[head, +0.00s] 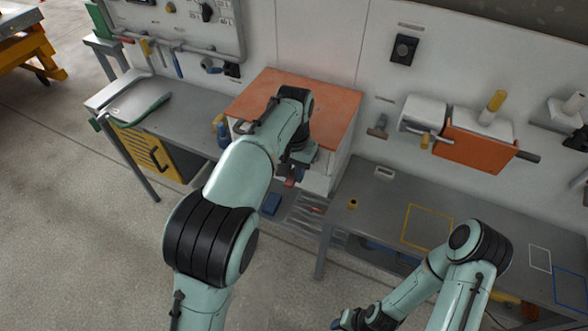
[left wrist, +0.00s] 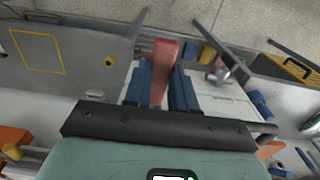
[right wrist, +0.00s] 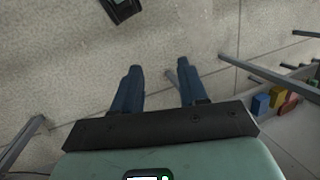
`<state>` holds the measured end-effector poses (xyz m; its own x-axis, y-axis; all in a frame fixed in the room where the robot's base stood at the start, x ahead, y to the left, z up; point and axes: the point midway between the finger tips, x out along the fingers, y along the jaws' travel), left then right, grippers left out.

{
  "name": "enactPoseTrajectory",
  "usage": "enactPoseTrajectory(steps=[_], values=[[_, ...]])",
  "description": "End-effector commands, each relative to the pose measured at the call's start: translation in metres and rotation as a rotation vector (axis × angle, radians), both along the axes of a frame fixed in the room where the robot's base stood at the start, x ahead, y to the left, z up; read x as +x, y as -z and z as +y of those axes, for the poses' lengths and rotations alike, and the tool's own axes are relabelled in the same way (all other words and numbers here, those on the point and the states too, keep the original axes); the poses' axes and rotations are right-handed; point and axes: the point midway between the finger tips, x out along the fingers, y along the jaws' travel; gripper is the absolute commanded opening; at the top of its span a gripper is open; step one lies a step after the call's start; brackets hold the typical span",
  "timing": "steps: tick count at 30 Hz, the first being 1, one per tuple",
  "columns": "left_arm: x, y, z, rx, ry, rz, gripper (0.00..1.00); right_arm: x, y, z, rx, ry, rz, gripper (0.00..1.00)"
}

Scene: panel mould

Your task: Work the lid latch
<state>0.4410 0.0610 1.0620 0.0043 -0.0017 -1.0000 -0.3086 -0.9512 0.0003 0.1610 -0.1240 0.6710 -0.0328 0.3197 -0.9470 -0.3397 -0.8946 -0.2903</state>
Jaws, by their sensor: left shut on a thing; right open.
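A white cabinet (head: 342,152) with an orange lid (head: 335,103) stands between the benches in the head view. In the left wrist view, a red latch lever (left wrist: 164,58) sits between the two blue fingers of my left gripper (left wrist: 162,88), which is shut on it. My left gripper (head: 294,172) is at the cabinet's front in the head view, where my arm hides much of the lid and front. My right gripper (right wrist: 156,90) is open and empty over the floor; it is at the bottom edge of the head view (head: 348,320).
A grey bench (head: 380,205) with yellow and blue outlines is on the right, and another bench (head: 185,108) with a yellow drawer (head: 150,155) is on the left. A dark bar handle (head: 252,122) is beside my left arm. Open floor lies in front.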

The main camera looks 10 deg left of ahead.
Motion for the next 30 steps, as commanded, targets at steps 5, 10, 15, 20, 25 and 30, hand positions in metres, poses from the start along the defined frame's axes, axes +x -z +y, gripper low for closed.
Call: enactPoseTrajectory(steps=[5,10,15,20,25,30], values=[[-0.004,0.011,0.001,-0.02,0.0,-0.053,0.0,-0.023,0.025,0.0,0.0,0.0,0.027,0.43],[-0.008,0.024,0.002,-0.051,0.001,-0.144,0.0,-0.048,0.062,0.0,0.0,0.0,0.055,0.43],[-0.011,0.037,0.003,-0.088,0.002,-0.255,0.0,-0.067,0.104,0.0,0.0,0.0,0.077,0.43],[-0.013,0.048,0.004,-0.121,0.002,-0.358,0.0,-0.078,0.14,0.0,0.0,0.0,0.09,0.43],[-0.013,0.058,0.004,-0.152,0.001,-0.453,0.0,-0.068,0.165,-0.001,-0.006,0.009,0.052,0.43],[-0.013,0.065,0.005,-0.174,0.0,-0.523,0.0,-0.059,0.182,-0.001,-0.01,0.016,0.02,0.43]])
